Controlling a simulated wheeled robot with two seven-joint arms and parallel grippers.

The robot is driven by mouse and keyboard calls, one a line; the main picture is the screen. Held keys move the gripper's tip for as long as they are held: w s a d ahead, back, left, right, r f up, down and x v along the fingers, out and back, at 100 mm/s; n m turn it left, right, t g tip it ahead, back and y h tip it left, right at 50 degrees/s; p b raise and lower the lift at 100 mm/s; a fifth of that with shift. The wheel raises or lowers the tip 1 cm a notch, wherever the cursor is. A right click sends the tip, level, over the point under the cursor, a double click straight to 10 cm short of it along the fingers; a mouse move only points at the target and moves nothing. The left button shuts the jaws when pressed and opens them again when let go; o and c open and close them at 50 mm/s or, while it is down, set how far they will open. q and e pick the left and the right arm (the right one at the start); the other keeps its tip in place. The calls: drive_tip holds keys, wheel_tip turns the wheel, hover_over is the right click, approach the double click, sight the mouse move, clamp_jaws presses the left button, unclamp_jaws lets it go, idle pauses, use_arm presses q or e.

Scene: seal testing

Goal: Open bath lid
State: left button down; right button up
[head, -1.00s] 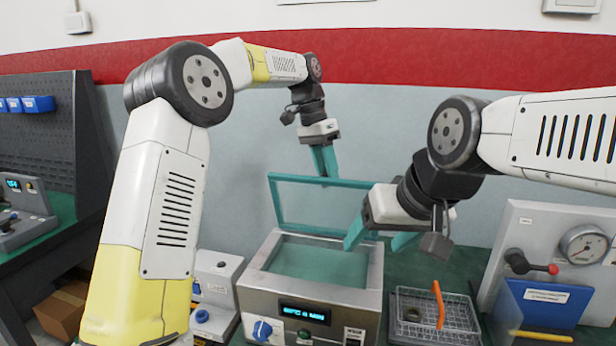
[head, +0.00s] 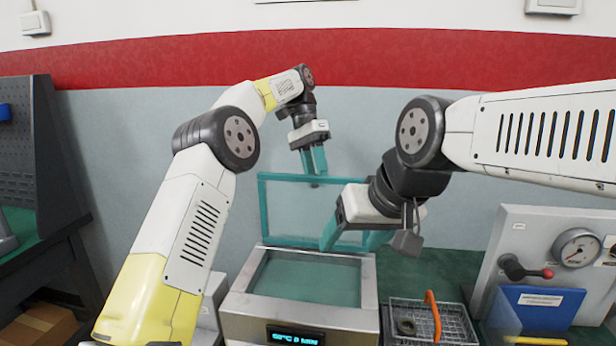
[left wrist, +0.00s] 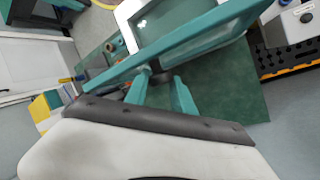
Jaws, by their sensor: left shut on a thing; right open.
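The bath lid (head: 295,210) is a clear panel in a teal frame, standing raised and close to upright at the back of the bath. The bath (head: 228,305) is a metal box with its top uncovered and greenish liquid inside. My left gripper (head: 316,178) is shut on the lid's top edge; the left wrist view shows its teal fingers (left wrist: 160,95) against the lid frame (left wrist: 190,40). My right gripper (head: 352,243) is open in front of the lid's lower right part, above the bath's back right. It hides that corner; whether it touches the lid, I cannot tell.
A wire basket (head: 455,325) with an orange handle (head: 432,312) stands right of the bath. Farther right are a gauge panel (head: 520,230) and a blue board (head: 540,300). A grey wall (head: 450,210) stands behind. A dark pegboard bench (head: 60,190) is at left.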

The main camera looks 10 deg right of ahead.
use_arm(q)
drive_tip(key=shift+w+a+f, duration=0.2)
drive_tip(key=shift+a+f, duration=0.15)
drive_tip(key=shift+a, duration=0.05)
drive_tip(key=c, duration=1.1)
unclamp_jaws()
drive_tip(key=shift+a, duration=0.1)
drive_tip(key=shift+s+d+r, duration=0.1)
drive_tip(key=shift+d+r, duration=0.15)
drive_tip(key=shift+d, duration=0.05)
